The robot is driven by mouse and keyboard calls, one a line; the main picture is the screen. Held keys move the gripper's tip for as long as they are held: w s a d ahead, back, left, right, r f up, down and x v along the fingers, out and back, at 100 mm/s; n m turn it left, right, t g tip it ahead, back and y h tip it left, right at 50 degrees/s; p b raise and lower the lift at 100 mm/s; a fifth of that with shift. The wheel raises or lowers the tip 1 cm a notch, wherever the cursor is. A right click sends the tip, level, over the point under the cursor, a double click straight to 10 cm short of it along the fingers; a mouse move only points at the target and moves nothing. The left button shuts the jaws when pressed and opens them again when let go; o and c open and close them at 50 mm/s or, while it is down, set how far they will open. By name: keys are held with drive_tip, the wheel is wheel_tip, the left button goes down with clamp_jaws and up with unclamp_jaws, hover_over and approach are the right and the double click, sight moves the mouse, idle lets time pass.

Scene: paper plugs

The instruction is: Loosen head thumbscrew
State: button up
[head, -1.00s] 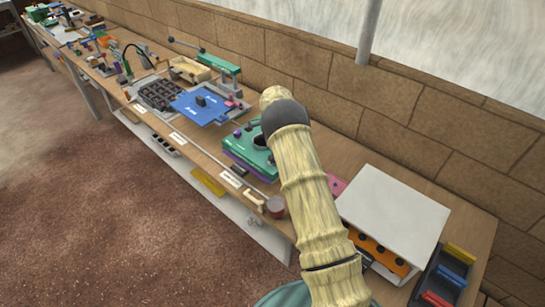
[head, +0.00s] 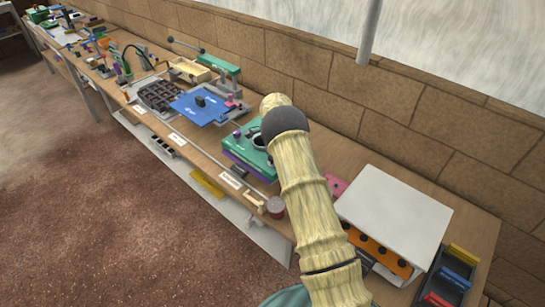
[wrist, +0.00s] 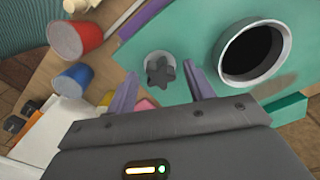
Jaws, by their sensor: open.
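The head thumbscrew (wrist: 160,72) is a dark grey star-shaped knob on a pale round base. It sits at the edge of a teal plate (wrist: 195,25) in the wrist view. My gripper (wrist: 162,78) is open, with one purple finger on each side of the knob. I see gaps between the fingers and the knob, but cannot tell their depth. The teal device (head: 235,148) stands on the bench in the head view, partly behind my arm. My gripper and the thumbscrew cannot be made out there.
A round dark opening (wrist: 253,50) lies right of the knob. A red cup (wrist: 75,42) and a blue cylinder (wrist: 73,80) are at the left. In the head view, a white-topped box (head: 393,210) stands right of my arm, and a blue board (head: 205,107) lies left of the teal device.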

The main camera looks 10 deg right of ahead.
drive_tip(key=c, duration=0.9)
drive_tip(key=shift+c, duration=0.2)
drive_tip(key=shift+n, duration=0.8)
drive_tip(key=o, duration=0.9)
drive_tip(key=shift+o, duration=0.2)
drive_tip(key=shift+r+p, duration=1)
drive_tip(key=shift+r, duration=1)
